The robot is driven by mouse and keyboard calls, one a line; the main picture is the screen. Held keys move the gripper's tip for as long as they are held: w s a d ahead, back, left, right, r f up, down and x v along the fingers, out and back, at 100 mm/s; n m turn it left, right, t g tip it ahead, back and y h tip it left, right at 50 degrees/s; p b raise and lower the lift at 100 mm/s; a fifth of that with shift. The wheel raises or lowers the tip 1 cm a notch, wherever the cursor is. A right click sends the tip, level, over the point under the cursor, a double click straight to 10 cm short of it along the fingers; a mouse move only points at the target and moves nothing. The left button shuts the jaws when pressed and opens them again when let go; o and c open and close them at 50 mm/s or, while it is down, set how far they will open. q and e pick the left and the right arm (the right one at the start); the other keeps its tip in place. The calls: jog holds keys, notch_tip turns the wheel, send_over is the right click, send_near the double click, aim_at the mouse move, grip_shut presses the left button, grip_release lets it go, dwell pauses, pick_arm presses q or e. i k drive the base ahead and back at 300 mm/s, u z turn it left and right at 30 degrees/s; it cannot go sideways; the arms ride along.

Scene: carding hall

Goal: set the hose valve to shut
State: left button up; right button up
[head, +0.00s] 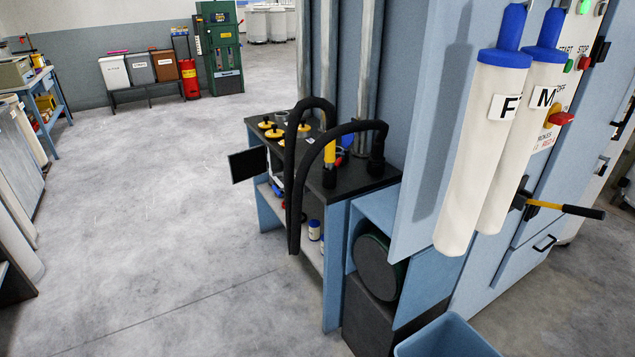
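Two black hoses (289,190) arch over a blue bench with a dark top (352,178) in the middle of the head view. A yellow upright piece (330,151) stands by the hoses, with small red and blue parts close to it, partly hidden by a hose. I cannot tell which part is the hose valve or how it is set. A lever with a yellow shank and black grip (568,209) sticks out sideways from the blue machine at the right; I cannot tell whether it belongs to a hose. Neither of my grippers is in view.
The blue machine (425,130) with two white tubes marked F (480,155) and M (520,150) fills the right. A blue bin (447,338) stands at the bottom. Yellow knobs (274,132) sit on the bench's far end. The grey floor (150,220) at left is clear.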

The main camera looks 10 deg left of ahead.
aim_at(278, 192)
jog(key=u, duration=0.25)
jog(key=i, duration=1.15)
jog(key=u, duration=0.7)
